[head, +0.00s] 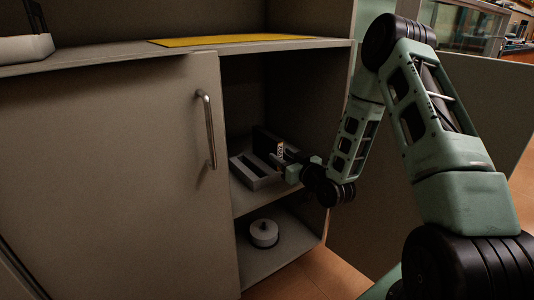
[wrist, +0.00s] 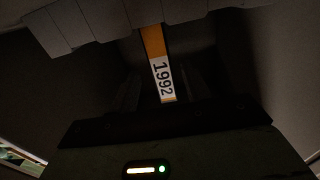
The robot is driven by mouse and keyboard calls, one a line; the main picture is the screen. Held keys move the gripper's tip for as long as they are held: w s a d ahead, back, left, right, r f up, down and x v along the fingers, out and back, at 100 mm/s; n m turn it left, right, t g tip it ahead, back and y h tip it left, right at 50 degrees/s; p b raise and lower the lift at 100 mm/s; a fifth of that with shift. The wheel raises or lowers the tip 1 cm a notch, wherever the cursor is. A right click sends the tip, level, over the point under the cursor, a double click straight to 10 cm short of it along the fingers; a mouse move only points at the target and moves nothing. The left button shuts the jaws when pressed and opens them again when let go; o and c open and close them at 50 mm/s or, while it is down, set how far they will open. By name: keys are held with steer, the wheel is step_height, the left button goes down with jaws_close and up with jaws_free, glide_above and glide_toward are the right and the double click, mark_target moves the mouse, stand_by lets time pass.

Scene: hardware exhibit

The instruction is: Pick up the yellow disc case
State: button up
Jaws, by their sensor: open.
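The yellow disc case shows in the wrist view as a narrow orange-yellow spine (wrist: 153,42) with a white label reading 1992. It stands roughly upright in the picture, near the middle and ahead of my gripper. In the head view a small pale and orange label (head: 280,150) shows inside the cabinet, beside a grey tray (head: 262,183) on the middle shelf. My gripper (head: 281,164) reaches into the cabinet from the right, at the tray. Its jaws are open, with the case's spine lying in line between them. Dimness hides whether they touch it.
The cabinet's closed left door (head: 120,170) has a vertical handle (head: 207,130). A round white container (head: 264,233) stands on the lower shelf. A yellow sheet (head: 230,40) and a white device (head: 25,48) lie on top. Cabinet walls closely surround my gripper.

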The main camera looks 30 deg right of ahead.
mark_target(274, 150)
steer(key=w, duration=0.1)
steer(key=w+b, duration=0.1)
steer(key=w, duration=0.1)
steer(key=w+b, duration=0.1)
steer(key=w, duration=0.1)
steer(key=shift+a, duration=0.25)
jaws_close()
steer(key=shift+r, duration=0.1)
